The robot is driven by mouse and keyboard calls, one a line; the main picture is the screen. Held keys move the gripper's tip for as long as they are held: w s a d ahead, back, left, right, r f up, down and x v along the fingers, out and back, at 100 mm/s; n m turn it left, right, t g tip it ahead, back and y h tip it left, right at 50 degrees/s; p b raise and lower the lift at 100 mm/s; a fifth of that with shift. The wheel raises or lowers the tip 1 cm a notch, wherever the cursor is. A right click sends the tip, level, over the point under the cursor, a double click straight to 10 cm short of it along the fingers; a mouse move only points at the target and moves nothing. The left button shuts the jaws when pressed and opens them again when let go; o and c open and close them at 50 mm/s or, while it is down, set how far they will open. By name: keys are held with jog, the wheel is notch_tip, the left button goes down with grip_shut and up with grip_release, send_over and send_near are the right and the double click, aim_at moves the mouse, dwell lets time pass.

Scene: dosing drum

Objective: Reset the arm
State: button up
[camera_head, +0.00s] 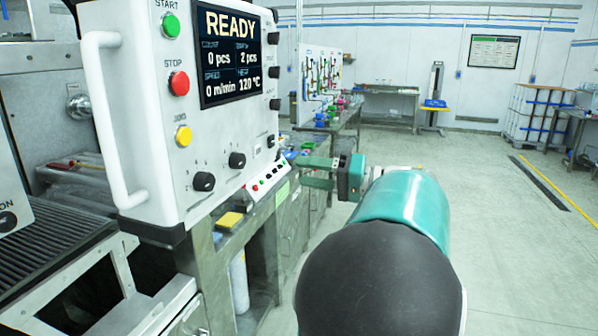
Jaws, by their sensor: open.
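My arm reaches forward from the bottom centre, with a dark rounded joint and a teal link. My gripper (302,171) is at the far end of the arm, pointing left. Its two teal fingers are apart and I see nothing between them. In the picture the fingers lie just right of the white control panel (150,160) and in front of a workbench. I cannot tell how far they are from the bench. The teal link hides part of the wrist.
The panel has a READY screen (231,52), a white handle (103,120) and several buttons. A roller conveyor (50,250) lies at lower left. Benches (340,125) run behind the gripper. The floor (500,230) at right is open, with a pallet container (538,112) farther back.

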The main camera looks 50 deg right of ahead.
dwell(0.5)
jog(key=w+a+f+g, duration=0.2)
jog(key=a+f+g, duration=0.1)
jog(key=a, duration=0.4)
jog(key=w+a+f+n+g+y, duration=0.1)
jog(key=a+f+g, duration=0.15)
jog(key=a, duration=0.45)
jog(key=w+a+f+g, duration=0.2)
jog(key=a+f+g, duration=0.1)
jog(key=a, duration=0.5)
jog(key=s+a+f+n+g+h, duration=0.3)
jog(key=s+a+f+n+h, duration=0.2)
jog(key=s+a+f+h, duration=0.3)
jog(key=a+f, duration=0.4)
jog(key=a, duration=0.2)
jog(key=shift+a+f+n, duration=0.15)
jog(key=shift+a+n, duration=0.05)
jog(key=shift+n, duration=0.1)
jog(key=shift+s+d, duration=0.1)
jog(key=shift+s, duration=0.05)
